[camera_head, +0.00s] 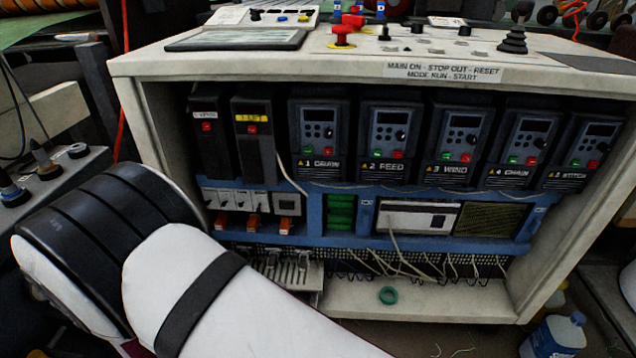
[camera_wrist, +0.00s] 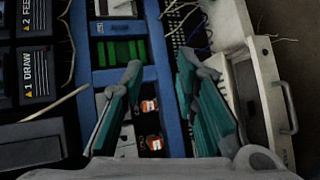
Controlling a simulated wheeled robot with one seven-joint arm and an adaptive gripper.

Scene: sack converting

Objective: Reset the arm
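In the wrist view my gripper (camera_wrist: 160,66) has its two teal-padded fingers apart, with nothing held between them. It faces the inside of an open control cabinet, which shows whole in the head view (camera_head: 400,66). Orange-marked breakers (camera_wrist: 150,106) show between the fingers, and a green terminal block (camera_wrist: 121,51) shows just beyond the left fingertip. I cannot tell whether the fingers touch anything. In the head view my white and black arm fills the lower left, and my gripper is hidden there.
The cabinet holds a row of dark drives (camera_head: 389,140), a blue rail (camera_head: 312,215) and loose wires. A bottle (camera_head: 556,338) stands at the lower right. A grey box with knobs (camera_head: 60,180) is at the left, near my arm.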

